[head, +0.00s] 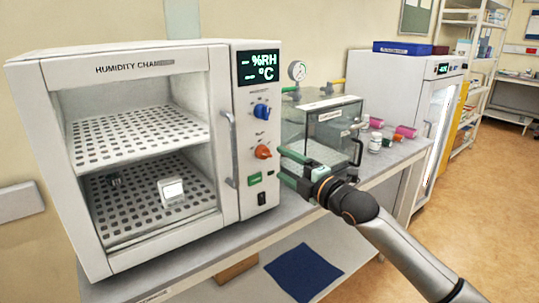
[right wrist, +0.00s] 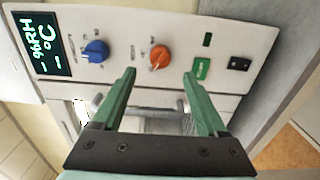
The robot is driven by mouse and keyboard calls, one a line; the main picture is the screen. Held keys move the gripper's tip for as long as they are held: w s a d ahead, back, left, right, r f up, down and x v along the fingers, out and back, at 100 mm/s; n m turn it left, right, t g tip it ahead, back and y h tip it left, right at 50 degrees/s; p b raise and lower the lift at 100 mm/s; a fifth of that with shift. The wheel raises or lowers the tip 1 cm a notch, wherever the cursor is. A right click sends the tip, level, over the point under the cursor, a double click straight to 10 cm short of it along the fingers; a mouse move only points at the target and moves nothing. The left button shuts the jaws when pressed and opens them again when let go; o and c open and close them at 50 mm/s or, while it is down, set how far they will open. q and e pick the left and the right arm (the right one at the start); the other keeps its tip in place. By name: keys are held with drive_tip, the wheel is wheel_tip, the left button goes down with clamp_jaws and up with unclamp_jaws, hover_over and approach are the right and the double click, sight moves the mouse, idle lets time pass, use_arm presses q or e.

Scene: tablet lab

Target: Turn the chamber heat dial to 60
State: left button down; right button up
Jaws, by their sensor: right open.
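The white humidity chamber (head: 140,67) stands at the left of the bench. Its control panel (head: 259,110) carries a display (head: 259,67) showing dashes by %RH and °C. Below are a blue dial (head: 261,111) and an orange dial (head: 263,152); their markings are too small to read. My right gripper (head: 284,165) is open and empty, in front of the panel just right of the orange dial. In the right wrist view, the orange dial (right wrist: 160,57) lies beyond the gap between the open fingertips (right wrist: 159,75), with the blue dial (right wrist: 96,51) left of them. My left gripper is out of view.
A green switch (head: 255,178) and a black switch (head: 262,198) sit low on the panel. The chamber's door handle (head: 231,150) stands out left of it. A clear box (head: 330,120) with a gauge (head: 297,71) is close behind my right gripper.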

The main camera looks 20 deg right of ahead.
sight(268, 155)
drive_tip(key=shift+x, duration=3.5)
clamp_jaws()
